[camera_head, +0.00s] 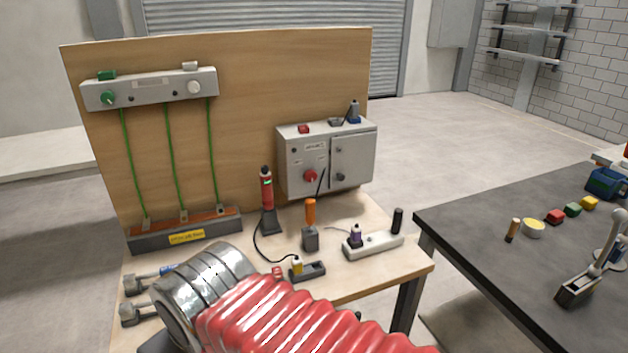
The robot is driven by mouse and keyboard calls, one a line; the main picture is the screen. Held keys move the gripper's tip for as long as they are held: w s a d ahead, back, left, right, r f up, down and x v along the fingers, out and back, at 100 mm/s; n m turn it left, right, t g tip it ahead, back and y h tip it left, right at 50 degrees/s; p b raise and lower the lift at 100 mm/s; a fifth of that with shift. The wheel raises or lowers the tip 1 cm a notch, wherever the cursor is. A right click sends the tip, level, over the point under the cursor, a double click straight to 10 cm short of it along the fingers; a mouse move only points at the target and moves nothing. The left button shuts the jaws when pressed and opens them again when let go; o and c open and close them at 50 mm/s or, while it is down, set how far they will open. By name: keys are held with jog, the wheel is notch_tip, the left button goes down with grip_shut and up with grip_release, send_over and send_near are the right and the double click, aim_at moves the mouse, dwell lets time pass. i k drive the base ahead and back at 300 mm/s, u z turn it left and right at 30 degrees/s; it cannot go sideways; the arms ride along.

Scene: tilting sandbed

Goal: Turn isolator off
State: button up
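A grey control box (355,150) is fixed at the right of the upright wooden board. A round red knob (310,176), which looks like the isolator switch, sits on its left half. The knob's setting and the label above it are too small to read. My arm, with red bellows and a metal collar, crosses the bottom of the view. My gripper (128,299) shows past the collar at lower left, well below and left of the box. Its two grey fingers are apart, with nothing seen between them.
On the bench stand a red handheld tool (266,190), an orange-handled tool (310,212) and a white power strip (375,245). A grey panel (150,90) with green wires hangs at left. A dark table (490,260) with small items is at right.

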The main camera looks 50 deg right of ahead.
aim_at(310, 175)
jog(key=u, duration=0.75)
jog(key=k, duration=0.8)
jog(key=z, duration=0.7)
jog(key=i, duration=1)
jog(key=z, duration=0.05)
